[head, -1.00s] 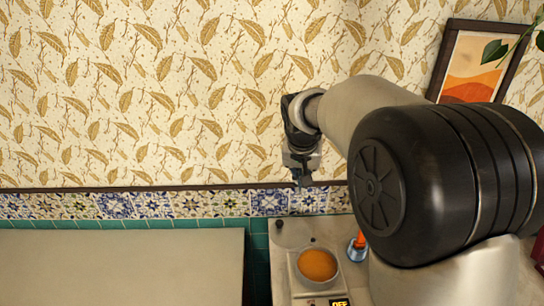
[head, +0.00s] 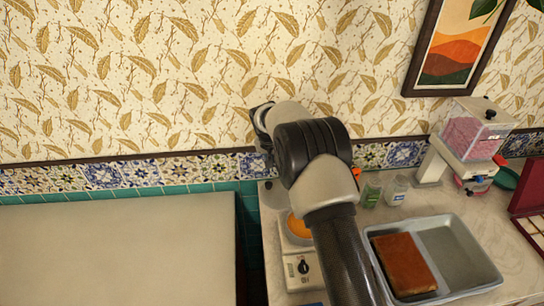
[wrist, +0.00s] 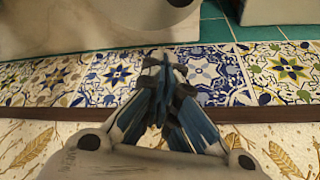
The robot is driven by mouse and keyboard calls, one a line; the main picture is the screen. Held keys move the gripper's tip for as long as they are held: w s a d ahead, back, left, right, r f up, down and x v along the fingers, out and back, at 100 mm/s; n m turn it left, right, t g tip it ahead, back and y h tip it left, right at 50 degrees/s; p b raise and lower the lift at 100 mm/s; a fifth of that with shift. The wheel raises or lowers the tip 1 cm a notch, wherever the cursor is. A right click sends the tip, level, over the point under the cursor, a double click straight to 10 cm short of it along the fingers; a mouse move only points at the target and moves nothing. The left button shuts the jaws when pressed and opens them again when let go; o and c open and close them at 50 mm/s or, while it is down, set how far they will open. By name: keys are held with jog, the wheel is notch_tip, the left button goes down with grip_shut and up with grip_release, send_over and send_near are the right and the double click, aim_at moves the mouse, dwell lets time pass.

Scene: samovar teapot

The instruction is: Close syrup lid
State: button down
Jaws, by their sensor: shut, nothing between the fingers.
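A round pot of orange syrup (head: 297,228) sits open on a white appliance (head: 302,272) with a black dial, in the head view. My arm covers its right part. Behind it, near the wall, a small dark knob (head: 268,185) shows; I cannot tell whether it belongs to the syrup lid. My gripper (wrist: 167,58) is shut and empty in the wrist view, its fingers in front of the patterned tiles. In the head view it is mostly hidden behind my wrist, close to the wall above the back of the counter.
To the right stand small jars (head: 397,190), a dispenser of pink contents (head: 472,138) and a grey tray (head: 455,262) with a brown slab (head: 402,263). A pale flat surface (head: 115,250) lies left, past a gap. The tiled wall is close behind.

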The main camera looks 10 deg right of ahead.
aim_at(279, 190)
jog(key=shift+s+a+f+b, duration=0.2)
jog(key=shift+s+a+f, duration=0.1)
jog(key=shift+s+f, duration=0.4)
jog(key=shift+s+a+f+b, duration=0.25)
jog(key=shift+s+f, duration=0.2)
jog(key=shift+s, duration=0.4)
jog(key=shift+s+a, duration=0.1)
